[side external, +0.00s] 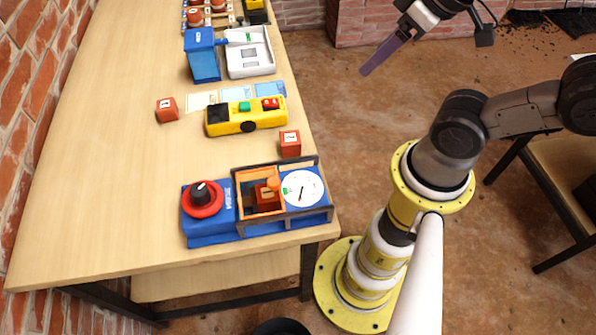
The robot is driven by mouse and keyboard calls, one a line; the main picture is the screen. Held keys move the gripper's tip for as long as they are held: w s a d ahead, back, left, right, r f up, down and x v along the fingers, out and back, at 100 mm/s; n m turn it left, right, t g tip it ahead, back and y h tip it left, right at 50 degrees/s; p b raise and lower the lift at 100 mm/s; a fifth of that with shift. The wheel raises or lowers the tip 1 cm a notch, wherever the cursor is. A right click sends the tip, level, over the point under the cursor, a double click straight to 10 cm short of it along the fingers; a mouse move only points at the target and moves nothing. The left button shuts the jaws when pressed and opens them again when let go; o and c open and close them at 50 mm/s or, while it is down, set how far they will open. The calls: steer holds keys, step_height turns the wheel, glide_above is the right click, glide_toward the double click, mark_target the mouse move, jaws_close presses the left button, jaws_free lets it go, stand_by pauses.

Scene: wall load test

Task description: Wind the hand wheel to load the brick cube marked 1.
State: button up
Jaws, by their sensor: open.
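The blue load tester (212,228) stands at the near end of the bench. Its red hand wheel (203,207) with a black hub is on the left. A red brick cube (268,198) sits inside the orange frame (239,192) under an orange part; its mark cannot be read. A white dial (303,187) with a dark needle is on the right. Two other red cubes with white labels lie on the bench, one behind the tester (290,146) and one farther left (167,111); their marks are too small to read surely. My gripper (368,70) is open at upper right, over the floor, away from the tester.
A yellow device (245,120) with red and green parts lies mid-bench, with pale cards (202,99) behind it. A blue and white unit (203,58) and several reddish pieces in a rack (194,16) stand farther back. The bench's left side is clear beside the brick wall (28,75).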

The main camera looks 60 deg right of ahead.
stand_by(0.4)
steer(key=w+a+r+n, duration=0.1)
steer(key=w+a+r, duration=0.1)
steer(key=w+r, duration=0.45)
steer(key=n+g, duration=0.6)
steer(key=n, duration=0.1)
glide_above(198, 190)
step_height(198, 190, down, 10)
step_height(198, 190, down, 13)
steer(key=shift+f, duration=0.15)
jaws_close()
